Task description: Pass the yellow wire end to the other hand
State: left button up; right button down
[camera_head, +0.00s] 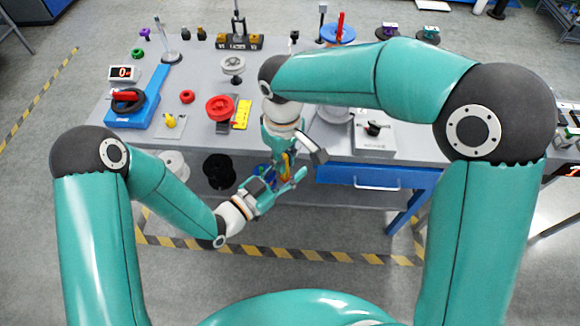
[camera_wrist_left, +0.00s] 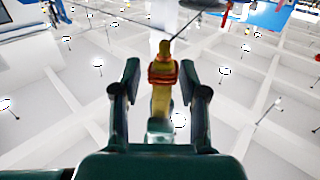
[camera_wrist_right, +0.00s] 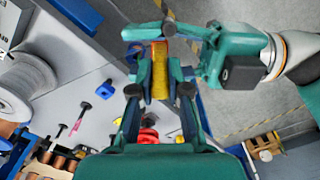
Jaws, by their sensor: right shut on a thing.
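The yellow wire end (camera_head: 287,163) hangs in front of the table's front edge, between my two grippers. My right gripper (camera_wrist_right: 159,90) is shut on the yellow wire end, which shows between its fingers in the right wrist view (camera_wrist_right: 159,72). My left gripper (camera_wrist_left: 160,75) is open. In the left wrist view its fingers stand on either side of the yellow wire end (camera_wrist_left: 162,85), with gaps on both sides. In the head view my left gripper (camera_head: 283,174) reaches in from the lower left. The wire end is partly hidden by the fingers in the head view.
The grey table (camera_head: 275,75) holds a red spool (camera_head: 220,107), a yellow block (camera_head: 241,114) and a blue stand (camera_head: 140,108). A blue drawer (camera_head: 375,180) is at the right front. A black spool (camera_head: 219,171) sits below the tabletop. The floor in front is clear.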

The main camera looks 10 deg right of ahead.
pick_arm(q)
grip_shut()
pick_arm(e)
jog(key=c, duration=1.1)
grip_release()
jog(key=shift+o, duration=0.2)
notch_tip(320, 180, up, 12)
jog(key=shift+f, duration=0.25)
jog(key=s+d+f+m+y, duration=0.1)
jog(key=s+f, duration=0.4)
jog(key=f, duration=0.7)
jog(key=s+d+f+m+y, duration=0.1)
jog(key=s+d+f+m, duration=0.2)
jog(key=f, duration=1)
jog(key=s+d+f+m+y, duration=0.2)
jog(key=s+f+m, duration=0.3)
jog(key=f, duration=0.8)
jog(key=s+d, duration=0.1)
jog(key=s, duration=0.2)
jog(key=shift+m+t, duration=0.3)
jog(key=shift+m, duration=0.1)
